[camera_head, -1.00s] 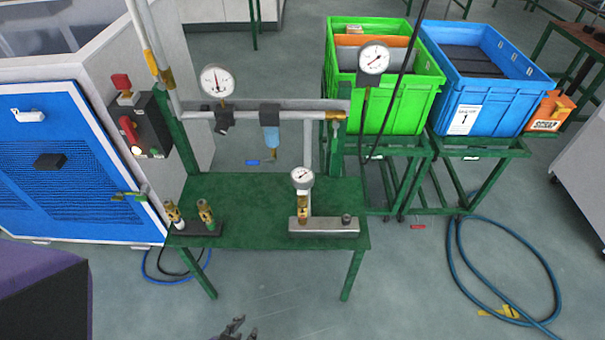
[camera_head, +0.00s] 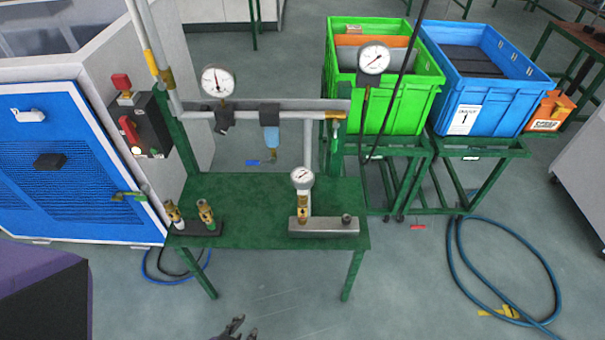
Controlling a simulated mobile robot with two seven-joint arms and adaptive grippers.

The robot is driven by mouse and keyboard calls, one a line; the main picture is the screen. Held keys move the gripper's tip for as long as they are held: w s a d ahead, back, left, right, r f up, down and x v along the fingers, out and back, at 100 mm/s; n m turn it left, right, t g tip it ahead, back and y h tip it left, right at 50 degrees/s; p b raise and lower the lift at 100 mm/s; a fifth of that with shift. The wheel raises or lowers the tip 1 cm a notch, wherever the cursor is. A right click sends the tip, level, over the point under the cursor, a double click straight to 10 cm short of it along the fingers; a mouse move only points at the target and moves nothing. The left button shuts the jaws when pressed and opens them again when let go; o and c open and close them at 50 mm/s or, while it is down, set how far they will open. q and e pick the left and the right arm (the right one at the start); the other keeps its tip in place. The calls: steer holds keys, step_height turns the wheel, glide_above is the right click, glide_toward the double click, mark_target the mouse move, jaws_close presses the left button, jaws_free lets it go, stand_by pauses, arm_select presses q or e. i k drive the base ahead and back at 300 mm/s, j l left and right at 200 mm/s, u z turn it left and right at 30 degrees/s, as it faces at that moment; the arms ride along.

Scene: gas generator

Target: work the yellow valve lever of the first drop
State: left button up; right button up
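A yellow strip that looks like a valve lever (camera_head: 149,63) lies along the slanted grey pipe at the upper left in the head view. A brass fitting (camera_head: 166,78) sits just below it on the same pipe. Only the dark fingertips of my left gripper (camera_head: 236,328) show, at the bottom edge, low and well away from the pipe and in front of the green bench. They touch nothing that I can see, and their opening is not clear. My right gripper is out of view.
The green bench (camera_head: 260,232) carries brass fittings, a grey block and gauges. A blue-fronted cabinet (camera_head: 75,190) with red switches stands left, close to the pipe. Green (camera_head: 420,100) and blue (camera_head: 510,110) crates stand right. A hose (camera_head: 455,270) lies on the floor.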

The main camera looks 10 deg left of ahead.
mark_target(161, 86)
steer(key=u, duration=1.35)
